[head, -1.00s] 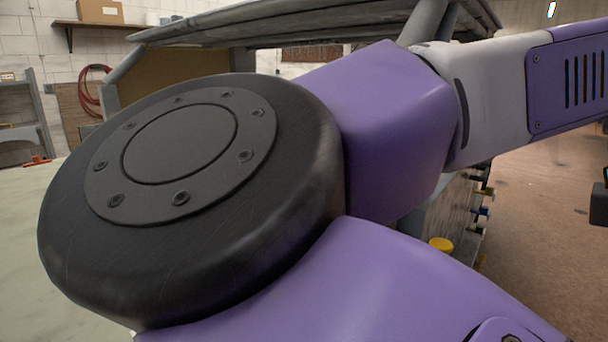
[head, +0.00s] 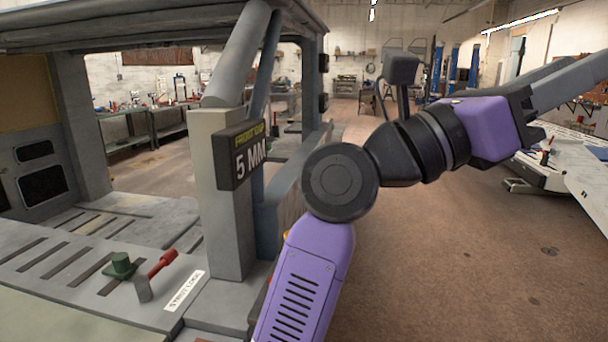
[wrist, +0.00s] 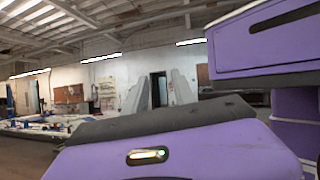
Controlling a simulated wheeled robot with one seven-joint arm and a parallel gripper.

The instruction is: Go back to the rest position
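My purple and black arm rises from the bottom middle of the head view and bends to the upper right. My gripper (head: 585,75) is at its far end, with grey fingers pointing to the upper right and running to the picture edge. It is out over the aisle, apart from the frame bench. I see nothing in it, but the fingers overlap in this view and their tips are cut off, so the gap is unclear. The wrist view shows purple parts of my own arm close up, with the ceiling and far wall behind.
A grey frame (head: 222,200) with a "5 MM" sign (head: 240,155) stands left of my arm. A workbench (head: 575,160) stands at right. The brown floor (head: 440,270) between is clear.

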